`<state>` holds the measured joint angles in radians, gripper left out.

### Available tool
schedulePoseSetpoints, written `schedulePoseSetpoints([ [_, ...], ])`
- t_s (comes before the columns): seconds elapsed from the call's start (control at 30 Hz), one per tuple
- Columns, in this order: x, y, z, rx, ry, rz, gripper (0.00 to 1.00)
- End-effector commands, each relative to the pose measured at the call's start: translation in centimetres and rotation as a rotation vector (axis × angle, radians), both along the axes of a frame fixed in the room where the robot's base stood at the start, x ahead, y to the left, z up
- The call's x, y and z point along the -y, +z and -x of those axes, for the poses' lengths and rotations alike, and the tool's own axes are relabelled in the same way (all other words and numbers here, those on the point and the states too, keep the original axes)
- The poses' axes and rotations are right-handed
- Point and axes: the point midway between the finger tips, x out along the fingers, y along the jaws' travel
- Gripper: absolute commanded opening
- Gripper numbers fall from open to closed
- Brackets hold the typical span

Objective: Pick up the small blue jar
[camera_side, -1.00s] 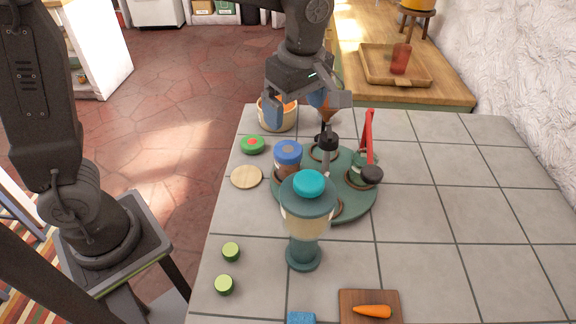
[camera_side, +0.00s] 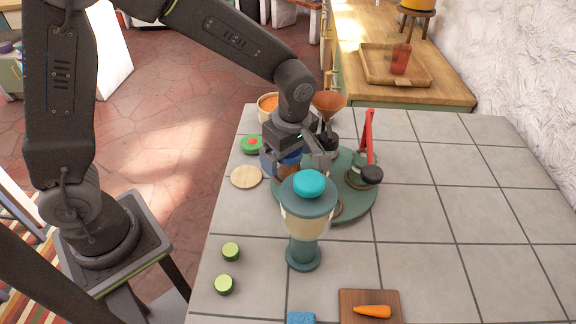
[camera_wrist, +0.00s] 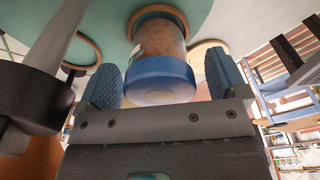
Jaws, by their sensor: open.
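The small blue jar, with a blue lid and brownish contents, stands on a round green tray (camera_side: 345,211) on the counter. In the side view the jar (camera_side: 287,171) is mostly hidden behind my gripper (camera_side: 291,163). In the wrist view the jar (camera_wrist: 160,62) sits in a ring on the tray, its lid toward my gripper. My gripper (camera_wrist: 162,82) is open, with one blue-padded finger on each side of the lid. Gaps show between the fingers and the jar.
A teal-lidded blender-like vessel (camera_side: 306,226) stands in front of the tray. A black-topped item (camera_wrist: 32,100) is close beside my gripper. A red-handled item (camera_side: 367,140) stands on the tray's right. The counter's right side is clear.

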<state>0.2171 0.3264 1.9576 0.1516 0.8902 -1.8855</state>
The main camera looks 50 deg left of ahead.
Motion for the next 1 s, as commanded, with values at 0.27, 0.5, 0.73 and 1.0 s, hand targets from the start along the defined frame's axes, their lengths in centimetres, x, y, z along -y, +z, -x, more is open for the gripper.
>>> schedulePoseSetpoints([
  [0.27, -0.08, -0.50, 0.00, 0.001, 0.001, 0.000, 0.92],
  [0.5, -0.07, -0.48, 0.00, 0.001, 0.000, 0.000, 0.70],
  [0.73, -0.06, -0.46, -0.01, 0.001, 0.000, 0.000, 0.48],
  [1.0, -0.05, -0.42, -0.03, 0.002, 0.000, 0.001, 0.35],
])
